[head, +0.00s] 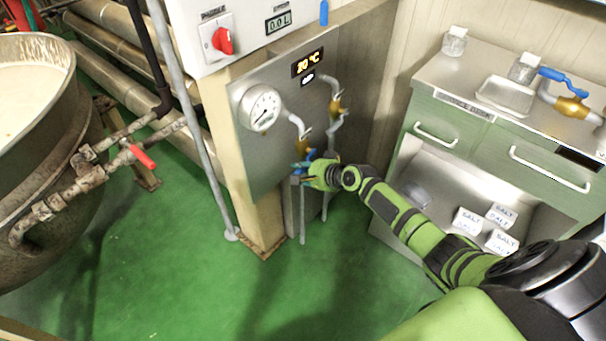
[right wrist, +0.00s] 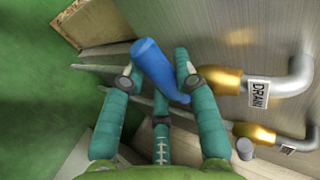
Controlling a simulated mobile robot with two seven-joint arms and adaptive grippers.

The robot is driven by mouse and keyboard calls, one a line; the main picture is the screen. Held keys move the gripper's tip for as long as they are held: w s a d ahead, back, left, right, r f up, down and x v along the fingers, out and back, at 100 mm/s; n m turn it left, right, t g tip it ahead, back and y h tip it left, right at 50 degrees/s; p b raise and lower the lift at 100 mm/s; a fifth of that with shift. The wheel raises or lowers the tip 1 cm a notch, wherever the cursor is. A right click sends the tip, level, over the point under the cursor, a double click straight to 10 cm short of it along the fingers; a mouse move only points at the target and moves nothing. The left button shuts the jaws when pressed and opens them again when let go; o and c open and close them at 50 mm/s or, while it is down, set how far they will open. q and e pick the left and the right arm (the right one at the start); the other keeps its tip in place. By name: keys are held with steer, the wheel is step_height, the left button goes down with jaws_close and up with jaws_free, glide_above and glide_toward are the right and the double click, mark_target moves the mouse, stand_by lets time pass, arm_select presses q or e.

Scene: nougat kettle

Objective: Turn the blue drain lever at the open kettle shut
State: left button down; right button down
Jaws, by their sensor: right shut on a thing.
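My right gripper (head: 306,172) is at the lower brass valve (head: 303,146) on the grey panel. In the right wrist view, its teal fingers (right wrist: 158,78) are shut around the blue drain lever (right wrist: 152,62), one on each side, with a third finger below. The lever slants from upper left to lower right in that view. Beside it is a brass valve (right wrist: 222,80) on a pipe with a DRAIN tag (right wrist: 259,94). The hand hides most of the lever in the head view. A large open kettle (head: 60,125) with pale contents stands at the left. My left gripper is not in view.
A second brass valve (right wrist: 254,131) is close by the hand. A red-handled valve (head: 143,156) is on the kettle's pipe. A green cabinet (head: 450,128) stands right. The green floor is clear.

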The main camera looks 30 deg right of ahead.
steer(key=shift+r+m+y, duration=0.3)
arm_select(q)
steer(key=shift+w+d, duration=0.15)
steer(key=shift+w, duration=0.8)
arm_select(e)
steer(key=shift+a, duration=0.1)
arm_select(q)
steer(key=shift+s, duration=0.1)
arm_select(e)
steer(key=c, duration=0.9)
jaws_free()
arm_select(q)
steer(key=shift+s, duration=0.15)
